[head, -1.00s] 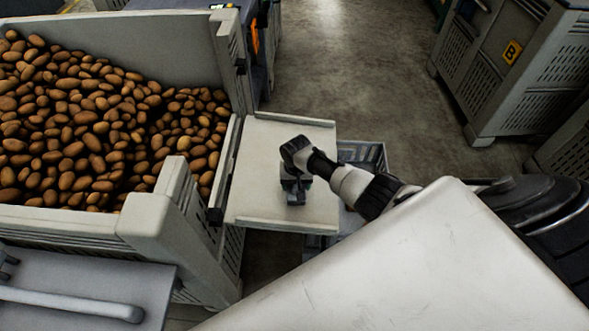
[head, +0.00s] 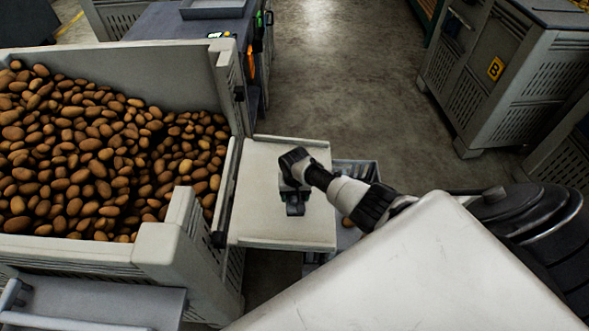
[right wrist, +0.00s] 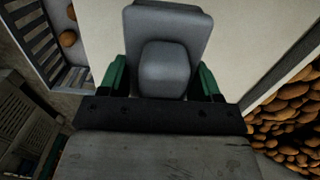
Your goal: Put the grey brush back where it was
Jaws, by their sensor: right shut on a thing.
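The grey brush (right wrist: 166,65) shows in the right wrist view as a grey block with a rounded raised part, between the two green fingers of my right gripper (right wrist: 165,80). The gripper is shut on it. In the head view my right gripper (head: 294,190) is over the pale side shelf (head: 262,215) fixed to the potato crate, and the brush (head: 295,209) shows small and dark below it. I cannot tell whether the brush touches the shelf. My left gripper is not in view.
The large crate of potatoes (head: 160,240) stands left of the shelf. A low grey crate (head: 362,172) with a few potatoes is right of and below the shelf. A grey bin marked B (head: 470,95) stands at the back right. Bare floor (head: 345,80) lies between.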

